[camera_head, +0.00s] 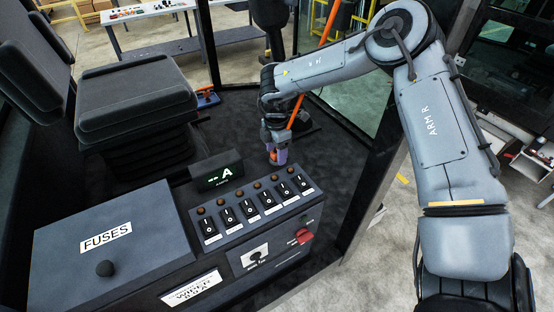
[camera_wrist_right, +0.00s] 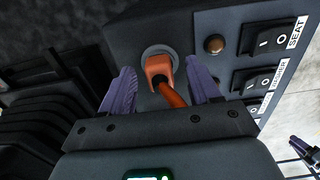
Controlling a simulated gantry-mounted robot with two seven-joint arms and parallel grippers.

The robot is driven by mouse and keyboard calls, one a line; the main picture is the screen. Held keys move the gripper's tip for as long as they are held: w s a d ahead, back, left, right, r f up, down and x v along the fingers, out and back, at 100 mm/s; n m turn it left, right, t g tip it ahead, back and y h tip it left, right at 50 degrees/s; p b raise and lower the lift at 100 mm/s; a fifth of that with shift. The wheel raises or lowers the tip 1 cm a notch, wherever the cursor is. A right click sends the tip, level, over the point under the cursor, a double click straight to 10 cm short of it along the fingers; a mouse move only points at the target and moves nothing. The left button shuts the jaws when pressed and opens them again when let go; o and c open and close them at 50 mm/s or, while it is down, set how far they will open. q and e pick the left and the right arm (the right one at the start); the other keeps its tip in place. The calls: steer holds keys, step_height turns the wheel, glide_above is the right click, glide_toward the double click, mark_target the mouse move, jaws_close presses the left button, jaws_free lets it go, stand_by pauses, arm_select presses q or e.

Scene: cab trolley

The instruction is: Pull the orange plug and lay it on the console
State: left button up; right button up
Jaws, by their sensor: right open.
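The orange plug (camera_wrist_right: 160,68) sits in a round grey socket (camera_wrist_right: 158,52) on a dark face beside the console's switches, with its orange cable running toward the camera. A bit of orange plug (camera_head: 273,156) shows at my right gripper (camera_head: 278,158) in the head view, at the console's far end. My right gripper's purple fingers also show in the wrist view (camera_wrist_right: 162,90), apart, one on each side of the plug. I cannot tell whether they touch it. The console (camera_head: 180,220) has a row of rocker switches on its raised panel.
A small lit display (camera_head: 217,175) stands behind the switch panel. The FUSES lid (camera_head: 110,240) with a black knob gives a broad, clear surface. A red switch (camera_head: 304,236) is on the console's front. A black seat (camera_head: 135,95) stands behind.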

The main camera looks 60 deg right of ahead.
stand_by(0.4)
stand_by(0.7)
steer(key=shift+b, duration=0.5)
stand_by(0.4)
jaws_close()
steer(key=shift+r, duration=0.1)
stand_by(0.3)
